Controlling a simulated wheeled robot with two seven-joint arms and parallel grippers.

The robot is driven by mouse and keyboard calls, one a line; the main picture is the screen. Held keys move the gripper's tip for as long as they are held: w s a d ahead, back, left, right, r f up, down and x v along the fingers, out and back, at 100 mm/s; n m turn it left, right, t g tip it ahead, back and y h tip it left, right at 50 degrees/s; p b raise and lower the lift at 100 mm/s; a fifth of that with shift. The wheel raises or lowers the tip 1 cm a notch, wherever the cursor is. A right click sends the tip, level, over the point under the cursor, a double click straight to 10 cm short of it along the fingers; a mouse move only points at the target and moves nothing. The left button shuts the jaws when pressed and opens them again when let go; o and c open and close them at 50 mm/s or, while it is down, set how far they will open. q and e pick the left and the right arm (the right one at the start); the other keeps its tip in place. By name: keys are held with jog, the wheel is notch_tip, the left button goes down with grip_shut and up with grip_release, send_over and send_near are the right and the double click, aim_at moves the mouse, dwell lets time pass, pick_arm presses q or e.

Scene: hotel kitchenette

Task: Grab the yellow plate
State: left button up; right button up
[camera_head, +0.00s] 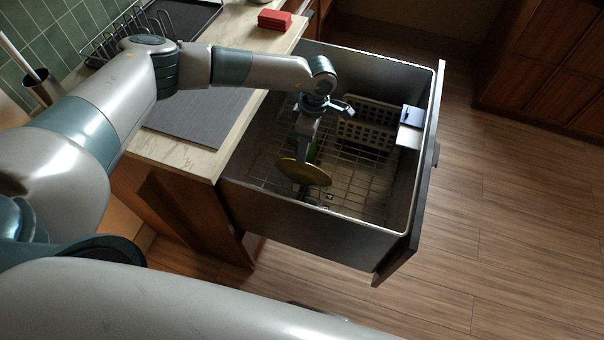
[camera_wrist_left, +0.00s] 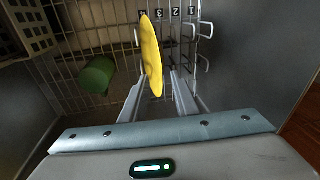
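The yellow plate (camera_head: 305,173) stands on edge in the wire rack inside the open drawer. In the left wrist view the plate (camera_wrist_left: 151,55) shows nearly edge-on, by the numbered slots. My left gripper (camera_head: 303,147) reaches down into the drawer from above, right at the plate. In the left wrist view my left gripper (camera_wrist_left: 156,92) is open, with one finger on each side of the plate's near edge. Gaps show between the fingers and the plate. My right gripper is not in view.
A green cylindrical item (camera_wrist_left: 97,75) lies in the rack left of the plate in the wrist view. A grey basket (camera_head: 367,123) sits at the drawer's far side. The drawer's metal walls (camera_head: 310,215) surround the gripper. The counter (camera_head: 205,160) is to the left.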

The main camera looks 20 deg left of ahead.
aim_at(306, 174)
pick_arm(q)
jog(key=shift+f, duration=0.15)
jog(key=f+p, duration=0.1)
jog(key=f, duration=0.1)
jog(key=s+f+p, duration=0.1)
jog(key=shift+a+f+p, duration=0.1)
jog(key=shift+f+p, duration=0.25)
jog(key=shift+f, duration=0.05)
jog(key=shift+a+f, duration=0.1)
jog(key=shift+f, duration=0.5)
grip_shut()
